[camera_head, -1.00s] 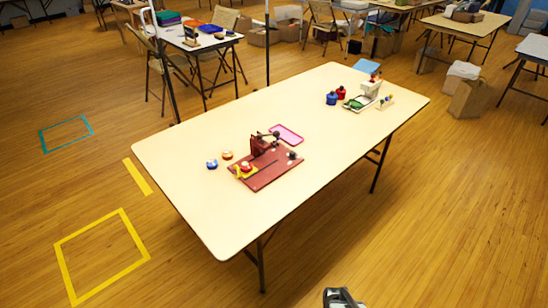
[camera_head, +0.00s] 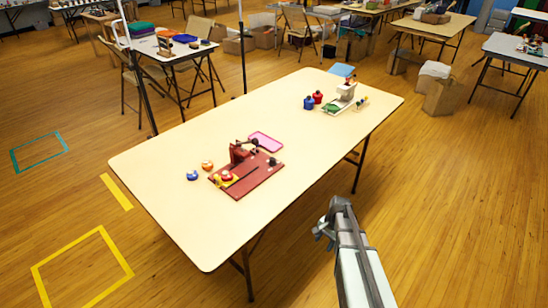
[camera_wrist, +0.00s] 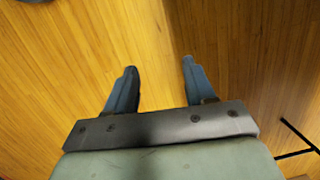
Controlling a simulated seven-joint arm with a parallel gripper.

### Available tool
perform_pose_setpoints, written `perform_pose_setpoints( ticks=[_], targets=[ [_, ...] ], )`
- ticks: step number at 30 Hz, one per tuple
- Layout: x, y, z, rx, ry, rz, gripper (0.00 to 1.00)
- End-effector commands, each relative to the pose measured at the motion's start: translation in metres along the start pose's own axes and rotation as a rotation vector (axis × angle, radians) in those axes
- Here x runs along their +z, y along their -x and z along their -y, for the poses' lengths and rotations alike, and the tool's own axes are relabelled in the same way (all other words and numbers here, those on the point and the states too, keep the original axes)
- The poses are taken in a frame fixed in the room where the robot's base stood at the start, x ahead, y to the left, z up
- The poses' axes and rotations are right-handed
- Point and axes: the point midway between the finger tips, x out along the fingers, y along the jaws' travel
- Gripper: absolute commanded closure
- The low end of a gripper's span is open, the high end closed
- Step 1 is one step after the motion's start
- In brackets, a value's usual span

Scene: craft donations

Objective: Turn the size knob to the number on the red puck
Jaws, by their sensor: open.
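A dark red press with a flat base board (camera_head: 240,188) stands on the near half of the cream table in the head view. A small dark knob (camera_head: 273,161) sits at its right end; its markings are too small to read. A red-topped puck (camera_head: 227,175) rests on a yellow piece at the board's left end; no number is readable. An orange puck (camera_head: 208,165) and a blue puck (camera_head: 193,175) lie left of the board. My gripper (camera_head: 322,232) is off the table's near right side, apart from everything. The wrist view shows its fingers (camera_wrist: 160,66) spread and empty above wooden floor.
A pink tray (camera_head: 266,141) lies behind the press. At the table's far end stand a cream and green machine (camera_head: 346,92), a blue bottle (camera_head: 309,102) and a red bottle (camera_head: 318,97). The table's (camera_head: 160,210) near left part is clear.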

Motion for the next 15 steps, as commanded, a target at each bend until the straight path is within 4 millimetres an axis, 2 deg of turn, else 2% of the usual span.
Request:
perform_pose_setpoints(
  ticks=[1,6,12,15],
  targets=[
    [-0.018,0.016,0.013,-0.026,-0.035,-0.017,0.46],
    [-0.062,0.069,0.043,-0.102,-0.155,-0.059,0.46],
    [-0.107,0.137,0.073,-0.194,-0.286,-0.099,0.46],
    [-0.124,0.166,0.082,-0.231,-0.338,-0.111,0.46]
  ],
)
